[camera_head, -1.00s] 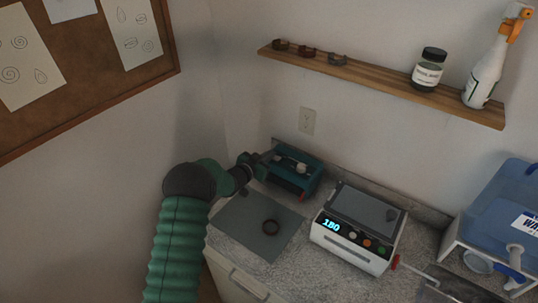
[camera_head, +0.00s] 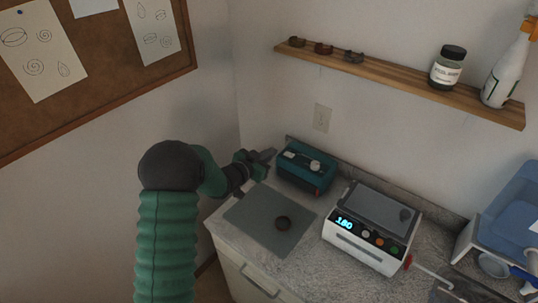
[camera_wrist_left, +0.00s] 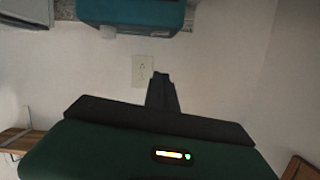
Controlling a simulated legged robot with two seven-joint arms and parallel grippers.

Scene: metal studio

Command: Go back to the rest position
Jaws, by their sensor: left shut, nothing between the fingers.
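My left arm comes in from the lower left of the head view. Its gripper (camera_head: 266,156) is beside the left end of the teal box-shaped device (camera_head: 305,168), above the counter's back left corner. The fingers are shut with nothing between them. In the left wrist view the closed fingers (camera_wrist_left: 161,78) point toward the wall outlet, and the teal device (camera_wrist_left: 130,14) shows at the top edge. My right gripper is not in view.
A white machine (camera_head: 369,228) reading 180 stands right of the mat. A blue container (camera_head: 511,212) is at the far right. A wooden shelf (camera_head: 400,80) holds several small rings, a jar (camera_head: 447,68) and a spray bottle (camera_head: 508,70). Free room lies left of the counter.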

